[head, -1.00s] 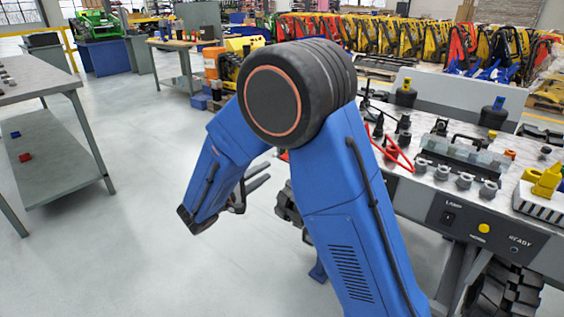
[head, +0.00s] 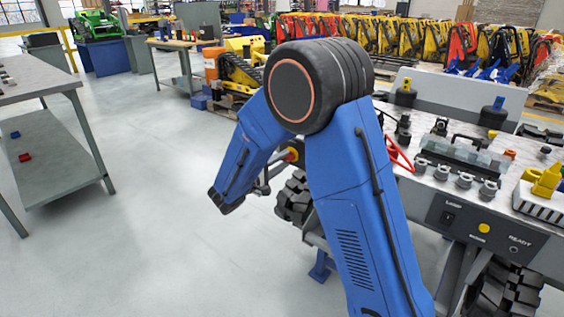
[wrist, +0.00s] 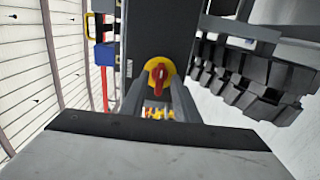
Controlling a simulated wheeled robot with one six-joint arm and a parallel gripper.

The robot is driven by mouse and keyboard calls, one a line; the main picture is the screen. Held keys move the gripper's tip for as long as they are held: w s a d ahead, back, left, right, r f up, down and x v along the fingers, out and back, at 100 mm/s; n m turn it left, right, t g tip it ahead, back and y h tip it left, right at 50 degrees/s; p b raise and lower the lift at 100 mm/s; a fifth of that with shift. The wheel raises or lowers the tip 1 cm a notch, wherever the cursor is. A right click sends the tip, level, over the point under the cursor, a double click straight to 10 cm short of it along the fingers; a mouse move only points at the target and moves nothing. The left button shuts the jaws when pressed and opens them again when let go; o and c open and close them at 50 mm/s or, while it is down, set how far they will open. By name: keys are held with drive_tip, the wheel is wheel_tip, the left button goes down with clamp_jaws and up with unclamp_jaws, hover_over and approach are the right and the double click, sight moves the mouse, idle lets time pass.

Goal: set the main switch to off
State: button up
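The main switch is a red rotary handle on a round yellow plate (wrist: 149,67), mounted on a dark grey panel. In the wrist view its red handle (wrist: 159,80) stands roughly upright. My gripper (wrist: 158,92) points at it with two grey fingers apart, one on each side of the handle in the picture. I cannot tell whether the fingertips reach the handle or touch it. In the head view the switch (head: 294,152) shows partly behind my arm, at the left end of the bench, and my gripper (head: 264,184) is mostly hidden by my wrist.
The workbench (head: 411,178) carries clamps, fittings and a red cable loop. Its front panel (head: 484,232) has a lamp switch, a yellow button and a READY light. A black track (head: 293,197) sits below the bench end. A grey shelf table (head: 62,152) stands left; the floor between is clear.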

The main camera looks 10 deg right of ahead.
clamp_jaws()
drive_tip(key=shift+n, duration=0.4)
drive_tip(key=n, duration=1.6)
drive_tip(key=shift+f+n, duration=0.1)
drive_tip(key=shift+n, duration=0.3)
unclamp_jaws()
